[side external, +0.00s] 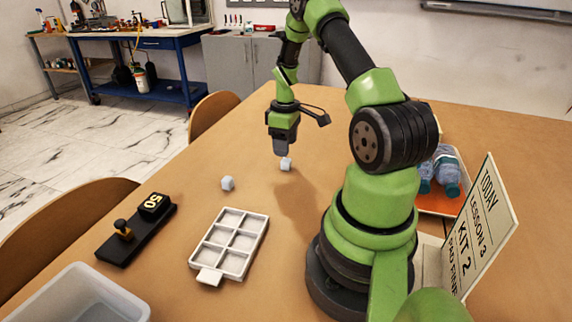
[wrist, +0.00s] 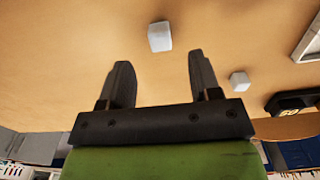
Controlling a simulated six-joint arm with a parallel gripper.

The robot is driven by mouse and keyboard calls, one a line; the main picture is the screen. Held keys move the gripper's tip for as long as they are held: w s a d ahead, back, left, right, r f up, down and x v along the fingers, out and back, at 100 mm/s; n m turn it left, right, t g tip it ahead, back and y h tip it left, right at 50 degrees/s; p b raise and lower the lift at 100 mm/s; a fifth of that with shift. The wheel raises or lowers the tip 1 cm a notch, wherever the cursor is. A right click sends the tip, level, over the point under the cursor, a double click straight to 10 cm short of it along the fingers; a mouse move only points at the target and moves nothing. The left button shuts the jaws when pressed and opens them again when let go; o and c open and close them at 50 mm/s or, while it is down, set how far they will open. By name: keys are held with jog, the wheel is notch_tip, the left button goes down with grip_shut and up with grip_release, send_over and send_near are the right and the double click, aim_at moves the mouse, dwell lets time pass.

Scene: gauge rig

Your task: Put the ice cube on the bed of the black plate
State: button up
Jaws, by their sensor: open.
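Two pale ice cubes lie on the table. One ice cube (side external: 286,164) is just below my gripper (side external: 283,152); the other ice cube (side external: 227,183) lies further left. In the wrist view, my gripper (wrist: 158,68) is open and empty, with the nearer cube (wrist: 160,37) just beyond the fingertips and the second cube (wrist: 240,81) to the right. The black plate (side external: 147,228) lies at the left, with a black block marked 50 (side external: 154,205) at its far end and a brass-and-black knob (side external: 122,230) towards its near end.
A white tray with several empty compartments (side external: 243,249) lies between the plate and my base. A clear bin (side external: 80,284) stands at front left. A sign board (side external: 477,235) and an orange tray (side external: 437,202) with bottles are at right. The table's far middle is clear.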

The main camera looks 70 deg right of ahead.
aim_at(286, 160)
jog(key=shift+s+f, duration=0.1)
jog(key=shift+f, duration=2.7)
jog(key=c, duration=1.1)
jog(key=shift+o, duration=0.2)
jog(key=shift+r, duration=0.1)
